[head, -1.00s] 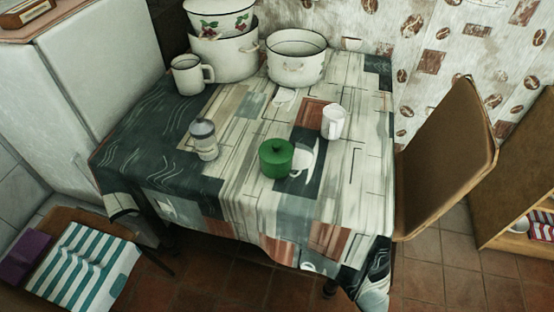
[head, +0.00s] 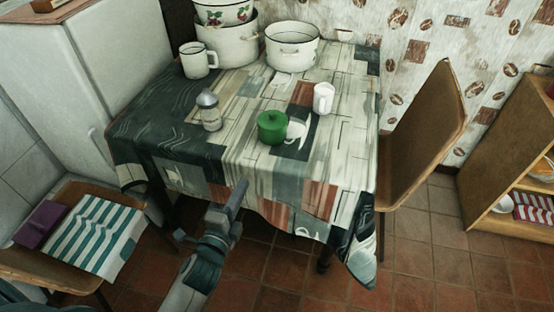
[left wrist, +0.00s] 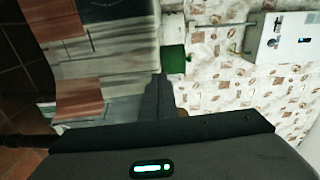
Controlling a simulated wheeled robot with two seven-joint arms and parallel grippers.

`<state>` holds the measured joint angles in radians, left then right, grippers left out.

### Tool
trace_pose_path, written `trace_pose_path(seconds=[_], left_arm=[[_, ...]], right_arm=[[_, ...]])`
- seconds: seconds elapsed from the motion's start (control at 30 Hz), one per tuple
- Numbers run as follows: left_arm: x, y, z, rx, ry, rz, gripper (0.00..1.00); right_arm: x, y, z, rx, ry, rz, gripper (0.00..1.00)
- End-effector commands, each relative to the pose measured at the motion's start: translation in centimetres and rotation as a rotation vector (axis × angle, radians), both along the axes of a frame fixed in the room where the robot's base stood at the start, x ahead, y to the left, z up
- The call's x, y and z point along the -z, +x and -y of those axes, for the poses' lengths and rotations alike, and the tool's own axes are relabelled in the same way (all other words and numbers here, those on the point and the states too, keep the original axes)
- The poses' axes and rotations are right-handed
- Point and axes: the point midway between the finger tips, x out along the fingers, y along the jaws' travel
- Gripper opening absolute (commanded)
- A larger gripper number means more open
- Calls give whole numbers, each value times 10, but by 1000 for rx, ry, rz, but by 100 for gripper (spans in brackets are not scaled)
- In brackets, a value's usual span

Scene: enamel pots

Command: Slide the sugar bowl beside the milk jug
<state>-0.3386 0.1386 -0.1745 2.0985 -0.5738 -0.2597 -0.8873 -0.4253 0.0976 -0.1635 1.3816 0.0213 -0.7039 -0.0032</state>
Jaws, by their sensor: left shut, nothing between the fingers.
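The green lidded sugar bowl (head: 272,128) stands upright on the patterned cloth near the table's middle. The white milk jug (head: 323,98) stands behind it and to its right, with a gap between them. My left gripper (head: 239,190) is shut and empty, at the table's front edge, in front of the bowl and apart from it. In the left wrist view the green bowl (left wrist: 174,60) shows just beyond my shut fingers (left wrist: 160,88). My right gripper is not in view.
A grey-lidded glass shaker (head: 209,111) stands left of the bowl. A white mug (head: 198,61) and large enamel pots (head: 292,46) stand at the back of the table (head: 240,155). A chair (head: 428,135) is at the right, another with a striped cloth (head: 95,238) at the left.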

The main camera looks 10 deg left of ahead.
Motion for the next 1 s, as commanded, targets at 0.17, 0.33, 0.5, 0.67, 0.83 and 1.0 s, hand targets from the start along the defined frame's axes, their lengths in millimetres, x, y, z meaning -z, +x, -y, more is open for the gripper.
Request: trace_pose_path(seconds=[0.17,0.33,0.5,0.67,0.83,1.0], left_arm=[[-20,0,2,10,50,49,0],[-19,0,2,9,49,46,0],[-18,1,2,9,47,45,0],[-18,9,2,9,46,44,0],[-19,27,4,9,45,45,0],[-20,53,6,8,46,45,0]], right_arm=[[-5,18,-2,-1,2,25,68],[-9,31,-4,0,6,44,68],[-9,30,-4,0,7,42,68],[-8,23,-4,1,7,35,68],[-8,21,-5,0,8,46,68],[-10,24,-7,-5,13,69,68]])
